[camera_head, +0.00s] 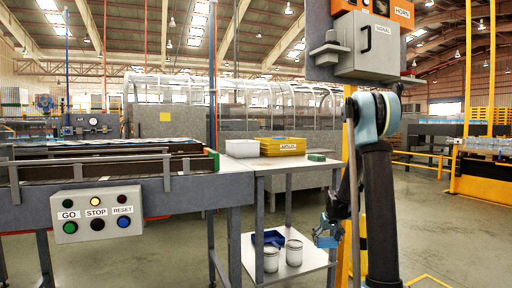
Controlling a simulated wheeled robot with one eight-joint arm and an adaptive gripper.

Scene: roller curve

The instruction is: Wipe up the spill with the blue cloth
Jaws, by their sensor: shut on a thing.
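My gripper (327,236) hangs low beside the right end of the side table's lower shelf, at the end of my arm. It is small in the view and shut on a light blue thing at its fingertips. This looks like the blue cloth, but it is hard to tell apart from the gripper's own blue parts. I cannot make out a spill on the tabletop, the shelf or the floor.
The side table (250,162) holds a white bin (242,148), a yellow labelled bin (283,146) and a green item (316,157). Its lower shelf (290,278) holds a dark blue tray (268,238) and two white cans. A roller conveyor (100,165) with a GO/STOP/RESET box (97,213) stands left.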

